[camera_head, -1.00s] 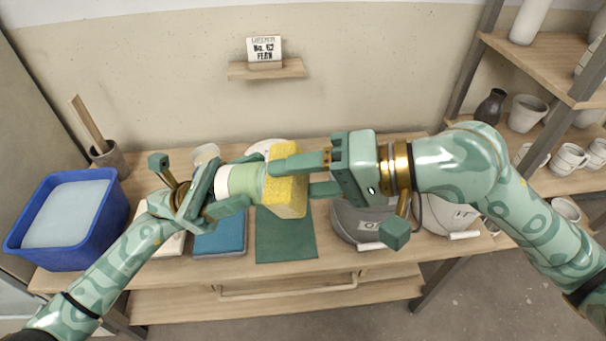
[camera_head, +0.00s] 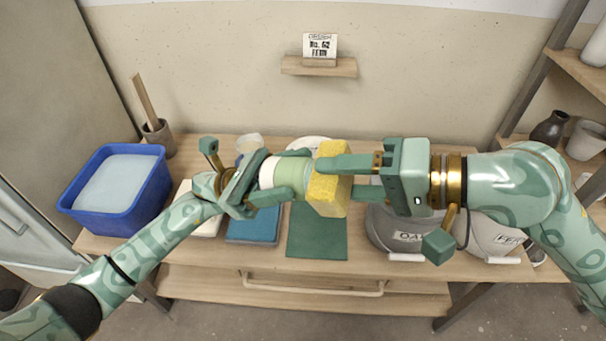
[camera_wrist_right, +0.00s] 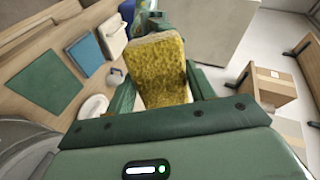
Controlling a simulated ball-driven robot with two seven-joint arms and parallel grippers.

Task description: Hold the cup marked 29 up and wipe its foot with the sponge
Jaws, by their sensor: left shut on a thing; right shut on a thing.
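A pale green cup with a white band (camera_head: 284,173) is held on its side above the table in the head view. My left gripper (camera_head: 286,174) is shut around it from the left. My right gripper (camera_head: 348,178) is shut on a yellow sponge (camera_head: 328,186), which stands against the cup's right end and appears to touch it. The sponge also fills the middle of the right wrist view (camera_wrist_right: 161,72), between the fingers, and hides the cup there. No number on the cup can be read, and its right end is hidden by the sponge.
A small wall shelf (camera_head: 345,67) holds a sign. A shelf rack stands at right.

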